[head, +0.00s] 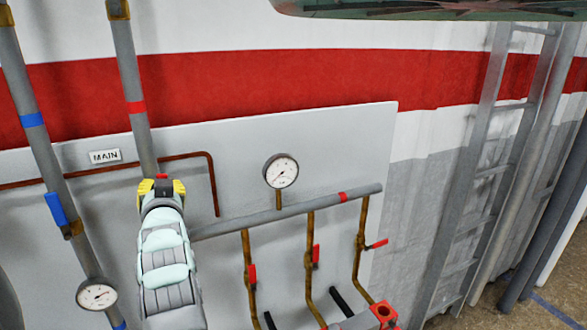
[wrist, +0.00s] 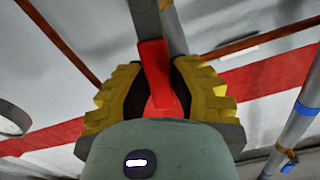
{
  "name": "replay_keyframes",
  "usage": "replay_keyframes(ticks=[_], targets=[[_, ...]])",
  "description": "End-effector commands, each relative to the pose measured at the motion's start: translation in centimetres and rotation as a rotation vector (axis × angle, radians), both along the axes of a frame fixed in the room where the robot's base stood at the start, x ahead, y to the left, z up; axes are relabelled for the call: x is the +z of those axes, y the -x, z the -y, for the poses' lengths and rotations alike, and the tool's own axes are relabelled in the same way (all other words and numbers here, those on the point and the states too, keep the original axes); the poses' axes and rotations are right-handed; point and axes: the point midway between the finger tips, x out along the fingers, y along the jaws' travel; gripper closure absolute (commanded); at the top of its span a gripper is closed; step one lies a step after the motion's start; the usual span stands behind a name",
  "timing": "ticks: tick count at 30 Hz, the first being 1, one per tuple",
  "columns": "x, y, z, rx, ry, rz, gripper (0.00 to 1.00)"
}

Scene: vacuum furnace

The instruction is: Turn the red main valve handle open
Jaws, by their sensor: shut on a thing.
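The red main valve handle (wrist: 155,75) stands between the yellow finger pads of my gripper (wrist: 160,100) in the wrist view. The gripper is shut on it. In the head view my gripper (head: 162,186) is at the grey main pipe (head: 130,75), and only a small red bit of the handle (head: 161,177) shows between the fingers. The "MAIN" label (head: 105,156) is on the panel just left of that pipe. The valve body is mostly hidden behind the gripper, and I cannot tell how far the handle is turned.
A pipe with a blue handle (head: 56,209) and a gauge (head: 97,294) stands to the left. On the right are a gauge (head: 280,171), a horizontal grey pipe (head: 290,212) and brown branch pipes with small red handles (head: 316,255). A ladder (head: 485,165) stands farther right.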

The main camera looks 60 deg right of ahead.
Motion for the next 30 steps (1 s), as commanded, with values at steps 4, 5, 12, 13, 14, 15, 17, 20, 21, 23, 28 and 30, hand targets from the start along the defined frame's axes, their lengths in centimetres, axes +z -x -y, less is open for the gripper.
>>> replay_keyframes(ticks=[4, 5, 12, 13, 14, 15, 17, 20, 21, 23, 28, 30], targets=[[-0.5, 0.0, 0.0, -0.002, 0.071, -0.03, 1.0], [-0.5, 0.0, 0.0, -0.002, 0.087, -0.042, 1.0], [-0.2, -0.4, -0.8, -0.001, 0.197, -0.109, 1.0], [-0.2, -0.4, -0.8, -0.002, 0.204, -0.116, 1.0], [-0.2, -0.5, -0.8, -0.002, 0.211, -0.122, 1.0], [-0.1, -0.5, -0.9, -0.003, 0.219, -0.129, 1.0], [0.0, -0.5, -0.9, -0.004, 0.227, -0.133, 1.0], [0.2, -0.5, -0.9, -0.004, 0.23, -0.136, 1.0], [0.2, -0.5, -1.0, -0.004, 0.23, -0.136, 1.0], [0.2, -0.5, -1.0, -0.004, 0.23, -0.136, 1.0], [0.2, -0.6, -1.0, -0.003, 0.229, -0.136, 0.72], [0.2, -0.6, -1.0, -0.002, 0.228, -0.135, 0.65]])
